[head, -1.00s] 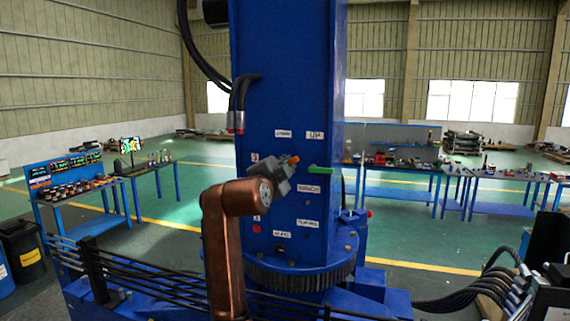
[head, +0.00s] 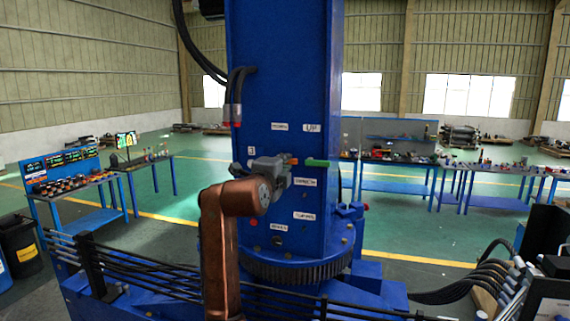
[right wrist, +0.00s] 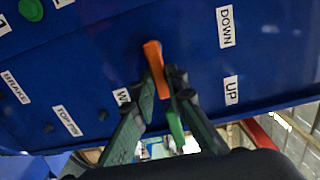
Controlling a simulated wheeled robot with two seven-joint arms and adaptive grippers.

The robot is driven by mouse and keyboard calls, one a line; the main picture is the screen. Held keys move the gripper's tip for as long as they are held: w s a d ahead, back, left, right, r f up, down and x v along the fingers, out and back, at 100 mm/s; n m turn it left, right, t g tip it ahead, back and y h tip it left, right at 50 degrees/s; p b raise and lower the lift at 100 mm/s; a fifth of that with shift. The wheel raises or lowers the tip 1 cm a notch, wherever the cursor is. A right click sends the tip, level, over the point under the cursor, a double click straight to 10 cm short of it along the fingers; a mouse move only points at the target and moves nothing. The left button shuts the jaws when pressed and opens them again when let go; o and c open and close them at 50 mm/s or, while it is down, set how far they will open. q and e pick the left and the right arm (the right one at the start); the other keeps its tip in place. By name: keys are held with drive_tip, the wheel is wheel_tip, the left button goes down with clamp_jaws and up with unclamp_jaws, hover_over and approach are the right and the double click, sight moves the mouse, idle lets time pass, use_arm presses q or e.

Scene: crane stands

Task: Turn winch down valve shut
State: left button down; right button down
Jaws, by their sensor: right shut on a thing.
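The blue column carries the winch valve handles. The orange handle (head: 293,160), on the DOWN side, now lies near horizontal in the head view, and it also shows in the right wrist view (right wrist: 155,66). A green handle (head: 318,163) on the UP side is just right of it; in the right wrist view the green handle (right wrist: 176,126) is partly between my fingers. My right gripper (head: 284,163) is shut on the orange handle; its fingertips (right wrist: 163,88) flank it closely. The contact itself is partly hidden. My left gripper is not in view.
The blue column (head: 285,70) fills the middle, with cables on its left. Another green knob (right wrist: 30,10) is at the wrist view's top left. Black pipes (head: 150,280) run low in front. Work tables (head: 400,187) stand behind on open green floor.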

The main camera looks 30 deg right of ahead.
drive_tip(key=shift+f, duration=0.1)
drive_tip(key=c, duration=1.9)
unclamp_jaws()
drive_tip(key=shift+c, duration=0.2)
drive_tip(key=shift+a, duration=0.1)
drive_tip(key=v, duration=1.2)
